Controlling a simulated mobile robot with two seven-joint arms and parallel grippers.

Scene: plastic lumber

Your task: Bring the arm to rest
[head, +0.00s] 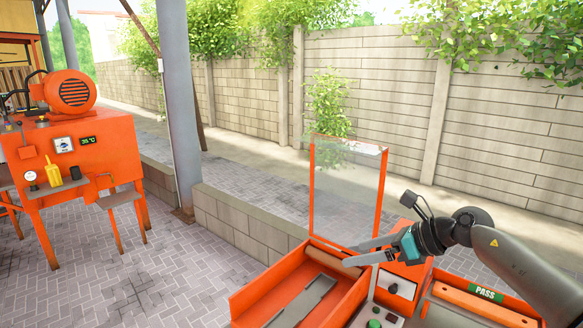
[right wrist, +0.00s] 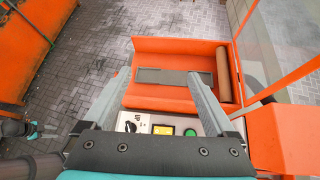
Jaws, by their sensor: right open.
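My right arm comes in from the right in the head view. My right gripper (head: 352,254) points left, with its two fingers apart and nothing between them. It is above an orange machine with an open tray (head: 255,291). In the right wrist view the spread fingers of the gripper (right wrist: 160,78) frame the tray (right wrist: 160,52), and a flat grey strip (right wrist: 165,76) lies in it. The strip also shows in the head view (head: 305,297). My left gripper does not show in the head view.
A clear panel in an orange frame (head: 345,190) stands behind the tray. Controls with a green button (right wrist: 191,132) are at its near side. An orange bin marked PASS (head: 486,294) is at right. Another orange machine (head: 75,155) stands at left, with open paving between.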

